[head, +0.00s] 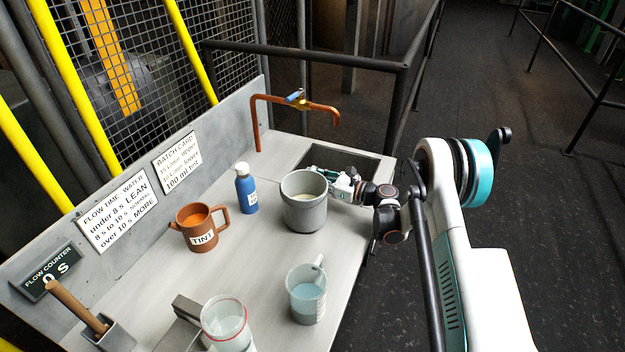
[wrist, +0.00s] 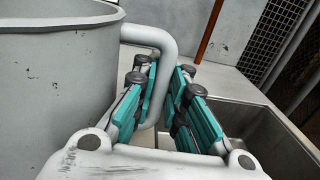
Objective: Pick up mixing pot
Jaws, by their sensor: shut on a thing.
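The mixing pot (head: 304,207) is a grey, wide pot on the counter, with pale contents inside. In the wrist view its wall (wrist: 50,85) fills the left side, and its bent handle (wrist: 152,38) reaches down between my fingers. My gripper (head: 318,172) comes from the right at the pot's far right side, and it also shows in the wrist view (wrist: 163,80). It is shut on the handle. The pot looks upright; whether its base touches the counter I cannot tell for sure. The fingertips are partly hidden behind the pot's rim in the head view.
A sink (head: 350,163) lies behind the pot, under a copper tap (head: 300,101). A blue bottle (head: 246,192) and an orange TINT mug (head: 200,230) stand left of the pot. A jug of bluish liquid (head: 307,297) and a red-rimmed beaker (head: 226,324) stand in front.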

